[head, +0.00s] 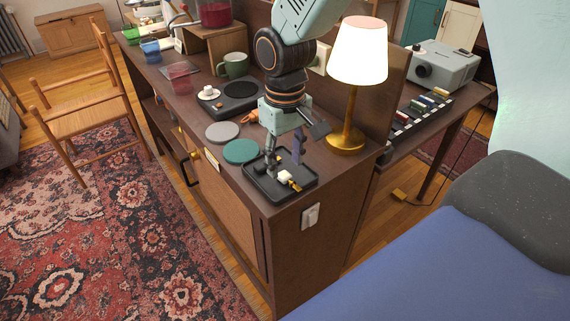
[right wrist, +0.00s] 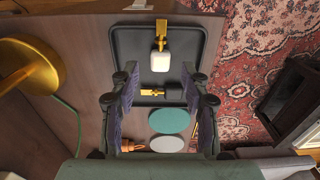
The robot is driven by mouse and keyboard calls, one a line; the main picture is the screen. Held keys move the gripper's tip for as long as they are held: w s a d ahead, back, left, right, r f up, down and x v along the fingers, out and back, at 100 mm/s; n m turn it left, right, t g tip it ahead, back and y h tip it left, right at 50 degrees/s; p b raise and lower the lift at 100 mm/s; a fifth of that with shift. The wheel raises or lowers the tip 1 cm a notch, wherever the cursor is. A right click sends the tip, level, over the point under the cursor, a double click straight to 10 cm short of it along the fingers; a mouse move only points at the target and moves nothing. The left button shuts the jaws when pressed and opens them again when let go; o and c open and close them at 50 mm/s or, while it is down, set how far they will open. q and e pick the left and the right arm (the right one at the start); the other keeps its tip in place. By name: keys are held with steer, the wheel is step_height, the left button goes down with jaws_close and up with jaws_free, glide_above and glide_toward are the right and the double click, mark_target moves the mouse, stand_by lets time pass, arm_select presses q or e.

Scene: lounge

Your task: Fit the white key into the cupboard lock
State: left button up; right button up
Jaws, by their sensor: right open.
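The white key (head: 285,177) lies in a black tray (head: 262,190) on the near end of the cupboard top. In the right wrist view the white key (right wrist: 160,61) has a white head and a gold shaft pointing up the picture. My right gripper (head: 285,155) is open above the tray, pointing down. A second key (right wrist: 153,93) with gold shaft and dark head lies in the tray. A pale plate (head: 212,160) on the cupboard front may be the lock. My left gripper is out of view.
A lamp (head: 350,140) stands close to the right of my gripper. A teal disc (head: 241,151) and a grey disc (head: 222,131) lie behind the tray. A green mug (head: 235,66) stands farther back.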

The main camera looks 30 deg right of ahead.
mark_target(286, 175)
step_height(286, 175, up, 10)
steer(key=p, duration=0.2)
steer(key=shift+r, duration=0.15)
steer(key=shift+s, duration=0.15)
stand_by(0.4)
